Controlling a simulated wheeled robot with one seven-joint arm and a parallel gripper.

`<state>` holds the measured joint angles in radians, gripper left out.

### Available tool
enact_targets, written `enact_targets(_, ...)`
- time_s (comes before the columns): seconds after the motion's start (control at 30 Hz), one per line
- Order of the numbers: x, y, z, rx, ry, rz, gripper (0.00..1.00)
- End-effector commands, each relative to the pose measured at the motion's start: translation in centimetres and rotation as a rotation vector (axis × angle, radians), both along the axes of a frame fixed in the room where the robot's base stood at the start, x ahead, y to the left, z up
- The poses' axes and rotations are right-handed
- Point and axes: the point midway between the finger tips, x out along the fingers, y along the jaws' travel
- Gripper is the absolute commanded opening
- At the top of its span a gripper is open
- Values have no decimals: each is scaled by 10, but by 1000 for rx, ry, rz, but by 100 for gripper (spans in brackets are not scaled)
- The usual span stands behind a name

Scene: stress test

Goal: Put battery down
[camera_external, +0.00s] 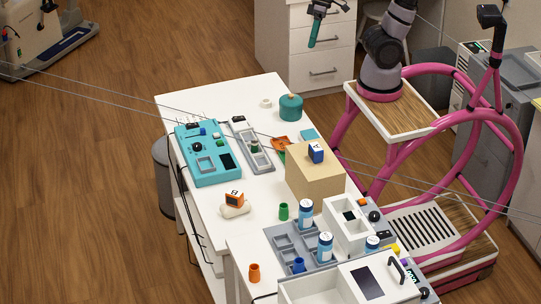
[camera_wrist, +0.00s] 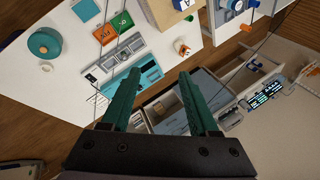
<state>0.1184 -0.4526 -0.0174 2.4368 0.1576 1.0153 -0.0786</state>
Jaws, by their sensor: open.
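My gripper (camera_external: 313,42) is at the top of the external view, above and beyond the white table, in front of the drawer cabinet. In the wrist view its two teal fingers (camera_wrist: 159,73) are spread apart with nothing between them. I cannot pick out a battery for sure. Several blue and white cylinders, one of them upright (camera_external: 306,214), stand in and around the grey compartment tray (camera_external: 284,243) at the front right; I cannot tell whether any is a battery. The white table (camera_external: 190,100) also shows in the wrist view (camera_wrist: 30,90).
A teal device (camera_external: 207,170), a narrow grey tray (camera_external: 240,136), a teal canister (camera_external: 291,107) and a tan box (camera_external: 310,183) with a blue lettered cube (camera_external: 316,152) are on the table. An orange lettered cube (camera_external: 235,199) lies near its left edge. The table's far left corner is bare.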

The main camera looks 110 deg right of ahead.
Motion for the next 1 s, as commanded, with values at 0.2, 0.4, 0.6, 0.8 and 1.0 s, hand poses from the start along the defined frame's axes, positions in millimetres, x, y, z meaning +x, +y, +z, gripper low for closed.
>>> enact_targets(0.2, -35, 6, 37, -151, -219, 96, 61)
enact_targets(0.4, -44, 6, 47, -195, -287, 119, 61)
enact_targets(0.6, -44, 5, 47, -197, -288, 119, 61)
enact_targets(0.8, -44, 5, 48, -195, -288, 118, 61)
enact_targets(1.0, -44, 5, 48, -195, -288, 118, 61)
